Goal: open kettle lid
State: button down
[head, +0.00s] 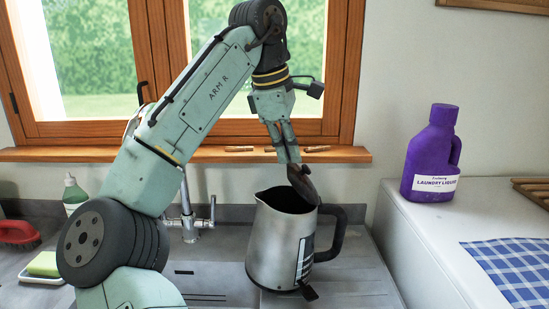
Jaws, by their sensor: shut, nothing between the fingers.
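The kettle (275,246) is a brushed metal jug with a black handle (338,236) on its right side. It stands upright on the grey drainboard. Its dark lid (301,184) is raised and tilted up above the right side of the opening. The dark inside of the kettle shows to the left of the lid. My gripper (289,160) comes down from above with its fingers together, at the upper edge of the lid. The fingertips appear to touch the lid, though their exact contact is hard to tell.
A tap (188,215) stands left of the kettle. A purple laundry bottle (431,160) stands on the white surface at right, near a checked cloth (510,268).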

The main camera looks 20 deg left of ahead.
jog(key=shift+w+d+r, duration=0.15)
jog(key=shift+d+r, duration=0.05)
jog(key=shift+d, duration=0.4)
jog(key=shift+w+d+r, duration=0.15)
jog(key=shift+d, duration=0.45)
dwell(0.5)
